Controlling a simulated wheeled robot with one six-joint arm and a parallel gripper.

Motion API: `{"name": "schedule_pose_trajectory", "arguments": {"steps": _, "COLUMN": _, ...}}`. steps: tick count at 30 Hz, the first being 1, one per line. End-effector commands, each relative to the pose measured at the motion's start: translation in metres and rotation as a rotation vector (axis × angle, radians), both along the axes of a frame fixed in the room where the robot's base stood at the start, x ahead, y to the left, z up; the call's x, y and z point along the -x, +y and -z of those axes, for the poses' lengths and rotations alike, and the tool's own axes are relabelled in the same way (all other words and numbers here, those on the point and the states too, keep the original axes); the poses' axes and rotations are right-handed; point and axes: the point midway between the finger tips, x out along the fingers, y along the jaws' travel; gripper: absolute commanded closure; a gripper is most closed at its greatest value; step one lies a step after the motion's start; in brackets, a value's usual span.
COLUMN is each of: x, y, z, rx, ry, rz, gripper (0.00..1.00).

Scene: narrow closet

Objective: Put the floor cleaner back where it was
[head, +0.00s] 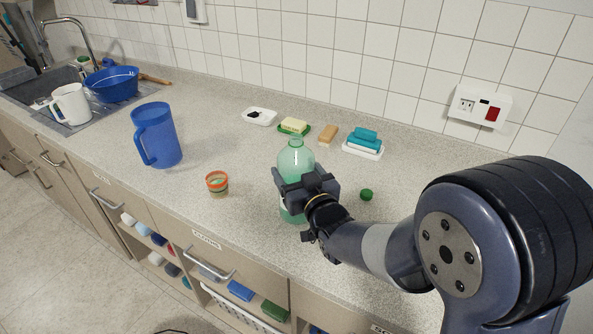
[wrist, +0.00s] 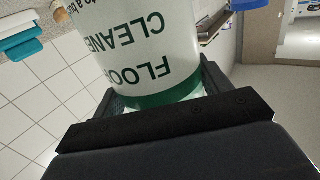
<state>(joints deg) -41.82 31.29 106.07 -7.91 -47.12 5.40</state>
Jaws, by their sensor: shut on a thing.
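The floor cleaner (head: 294,158) is a translucent green bottle, upright on the counter or just above it; I cannot tell which. My gripper (head: 300,186) is shut around its middle from the right. The bottle's neck is open at the top in the head view. A small green cap (head: 366,194) lies on the counter to the right of the bottle.
On the counter (head: 240,150) stand a blue pitcher (head: 157,135), a small orange-rimmed jar (head: 217,183), and soaps and sponges (head: 364,141) near the tiled wall. A sink with a blue bowl (head: 111,84) and white jug (head: 70,104) is far left. Open shelves (head: 240,290) lie below.

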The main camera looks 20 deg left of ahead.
Motion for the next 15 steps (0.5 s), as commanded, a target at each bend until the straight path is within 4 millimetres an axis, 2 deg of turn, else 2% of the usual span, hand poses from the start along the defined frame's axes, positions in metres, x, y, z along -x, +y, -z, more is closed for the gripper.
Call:
{"name": "schedule_pose_trajectory", "arguments": {"steps": 7, "x": -0.0003, "y": 0.0003, "z": 0.0021, "rx": -0.003, "ry": -0.003, "rz": 0.000, "gripper": 0.71}}
{"name": "schedule_pose_trajectory", "arguments": {"steps": 8, "x": 0.0000, "y": 0.0001, "z": 0.0036, "rx": 0.001, "ry": 0.001, "rz": 0.000, "gripper": 0.27}}
{"name": "schedule_pose_trajectory", "arguments": {"steps": 15, "x": 0.0000, "y": 0.0001, "z": 0.0025, "rx": 0.001, "ry": 0.001, "rz": 0.000, "gripper": 0.07}}
